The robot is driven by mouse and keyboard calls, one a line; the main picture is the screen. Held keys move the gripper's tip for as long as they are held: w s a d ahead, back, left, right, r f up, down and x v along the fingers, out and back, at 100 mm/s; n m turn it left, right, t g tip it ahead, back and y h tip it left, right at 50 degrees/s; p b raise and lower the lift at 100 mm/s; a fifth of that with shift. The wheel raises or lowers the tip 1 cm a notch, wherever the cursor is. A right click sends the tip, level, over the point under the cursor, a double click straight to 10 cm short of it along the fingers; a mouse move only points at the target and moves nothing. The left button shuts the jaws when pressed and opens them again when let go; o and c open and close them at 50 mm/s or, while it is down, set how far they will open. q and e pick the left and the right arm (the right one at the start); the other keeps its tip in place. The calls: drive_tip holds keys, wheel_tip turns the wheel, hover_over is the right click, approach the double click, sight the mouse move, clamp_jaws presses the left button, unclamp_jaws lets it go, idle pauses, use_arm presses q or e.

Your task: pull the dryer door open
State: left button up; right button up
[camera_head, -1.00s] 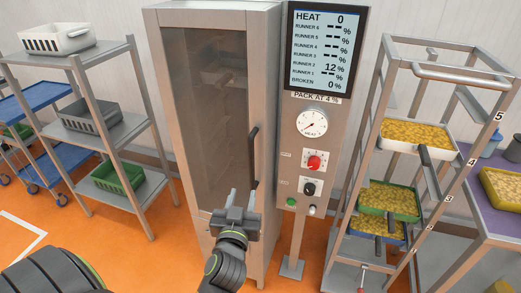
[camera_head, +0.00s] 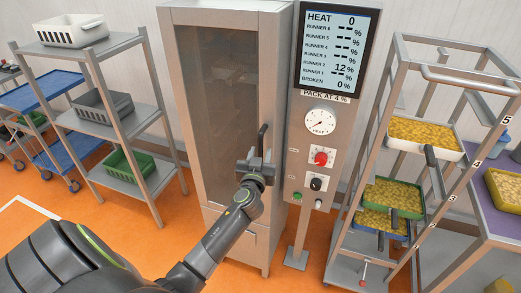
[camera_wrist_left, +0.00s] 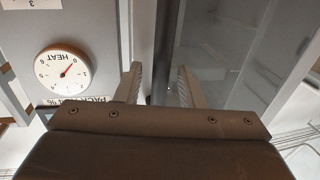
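The dryer (camera_head: 276,60) is a tall metal cabinet with a dark glass door (camera_head: 215,100), which looks shut. Its black upright handle (camera_head: 263,136) is on the door's right side. My left gripper (camera_head: 257,160) is at the lower part of the handle and hides some of it. In the left wrist view my left gripper (camera_wrist_left: 160,85) has its two fingers apart. A dark strip shows between and beyond them; I cannot tell whether it is the handle or whether a finger touches it. The door glass (camera_wrist_left: 220,50) also shows there. My right gripper is not in view.
The control panel (camera_head: 318,160), with screen, heat gauge and knobs, stands just right of the door. A shelf rack (camera_head: 140,100) with bins stands left. A rack (camera_head: 400,100) with filled trays stands right. Orange floor (camera_head: 130,225) is open in front at left.

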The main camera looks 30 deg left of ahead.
use_arm(q)
drive_tip(key=shift+w+a, duration=0.3)
drive_tip(key=shift+w, duration=0.3)
clamp_jaws()
